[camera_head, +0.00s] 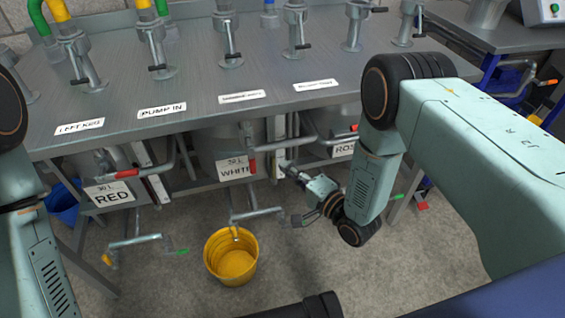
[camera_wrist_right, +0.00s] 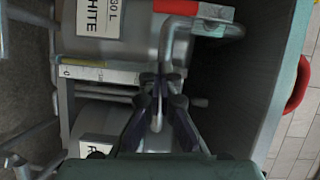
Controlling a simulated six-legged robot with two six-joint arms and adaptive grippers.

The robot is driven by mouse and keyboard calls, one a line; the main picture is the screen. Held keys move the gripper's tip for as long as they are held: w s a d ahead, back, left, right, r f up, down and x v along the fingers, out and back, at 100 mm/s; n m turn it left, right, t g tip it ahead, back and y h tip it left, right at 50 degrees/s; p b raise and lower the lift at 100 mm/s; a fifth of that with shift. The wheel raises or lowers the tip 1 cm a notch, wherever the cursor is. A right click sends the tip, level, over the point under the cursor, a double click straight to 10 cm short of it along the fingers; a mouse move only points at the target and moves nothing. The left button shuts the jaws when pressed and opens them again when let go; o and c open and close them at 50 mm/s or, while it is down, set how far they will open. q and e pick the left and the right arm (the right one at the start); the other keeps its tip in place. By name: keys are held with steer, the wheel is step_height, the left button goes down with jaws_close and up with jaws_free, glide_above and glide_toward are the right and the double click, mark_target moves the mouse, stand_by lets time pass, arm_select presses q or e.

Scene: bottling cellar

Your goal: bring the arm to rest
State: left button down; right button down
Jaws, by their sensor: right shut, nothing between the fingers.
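My right arm (camera_head: 480,140) comes in from the right in the head view and bends down at the elbow. Its gripper (camera_head: 287,172) is in front of the tanks, under the bench's front edge, right of the WHITE label. In the wrist view the right gripper (camera_wrist_right: 162,73) is shut, fingertips together, with nothing between them. A bent grey pipe (camera_wrist_right: 165,45) shows around and behind the fingertips; I cannot tell whether they touch it. Links of my left arm (camera_head: 40,265) show at the left edge; its gripper is not in view.
A steel bench (camera_head: 210,105) with several valves stands ahead. Below it are tanks labelled RED (camera_head: 110,193), WHITE (camera_head: 233,168) and ROSÉ, with red-handled pipes. A yellow bucket (camera_head: 231,262) stands on the floor under a tap.

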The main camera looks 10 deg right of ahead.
steer(key=p+v, duration=0.2)
steer(key=v, duration=0.5)
steer(key=shift+s, duration=0.25)
